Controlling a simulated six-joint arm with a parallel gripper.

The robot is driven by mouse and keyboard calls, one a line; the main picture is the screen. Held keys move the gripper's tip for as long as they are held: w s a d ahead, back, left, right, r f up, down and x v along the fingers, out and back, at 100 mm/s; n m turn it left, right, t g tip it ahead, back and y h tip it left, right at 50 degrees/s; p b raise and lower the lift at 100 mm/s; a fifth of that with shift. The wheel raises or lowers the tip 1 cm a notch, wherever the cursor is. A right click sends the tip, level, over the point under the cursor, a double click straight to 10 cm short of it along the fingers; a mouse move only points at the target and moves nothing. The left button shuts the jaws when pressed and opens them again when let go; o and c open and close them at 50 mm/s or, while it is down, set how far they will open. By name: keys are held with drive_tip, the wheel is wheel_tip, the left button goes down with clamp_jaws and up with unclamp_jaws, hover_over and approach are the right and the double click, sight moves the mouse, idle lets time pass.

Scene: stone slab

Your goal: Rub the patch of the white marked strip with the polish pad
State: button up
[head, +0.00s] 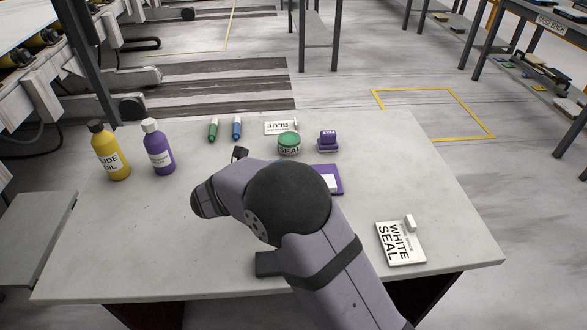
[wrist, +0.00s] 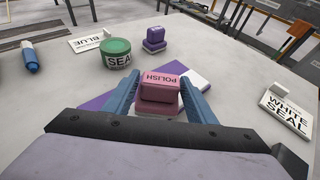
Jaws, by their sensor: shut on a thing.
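The pink polish pad (wrist: 159,88), marked POLISH, sits between the two blue fingers of my gripper (wrist: 160,98) in the wrist view. My gripper is shut on it. The pad is over or on a purple piece with a white area (wrist: 195,78); I cannot tell whether it touches. That purple and white piece (head: 334,172) shows partly behind my arm in the head view, where the pad and fingers are hidden. A white card (head: 400,244) marked WHITE SEAL lies at the right of the slab, also in the wrist view (wrist: 287,107). I cannot tell which piece is the white marked strip.
A green SEAL tin (head: 289,145), a purple block (head: 327,141) and a BLUE card (head: 281,128) stand behind my arm. Green (head: 213,130) and blue (head: 237,129) markers, a purple bottle (head: 158,148) and a yellow bottle (head: 110,152) are further left. The slab's front left is clear.

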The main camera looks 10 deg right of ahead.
drive_tip(key=shift+s+a+f, duration=0.1)
drive_tip(key=shift+a+f, duration=0.2)
drive_tip(key=shift+a, duration=0.45)
drive_tip(key=shift+d, duration=0.1)
drive_tip(key=shift+d, duration=1.8)
drive_tip(key=shift+d, duration=0.1)
drive_tip(key=shift+d+r+p, duration=0.2)
drive_tip(key=shift+d+p, duration=0.1)
drive_tip(key=shift+d, duration=1.4)
drive_tip(key=shift+r, duration=0.1)
wheel_tip(320, 180, up, 6)
drive_tip(key=p, duration=0.5)
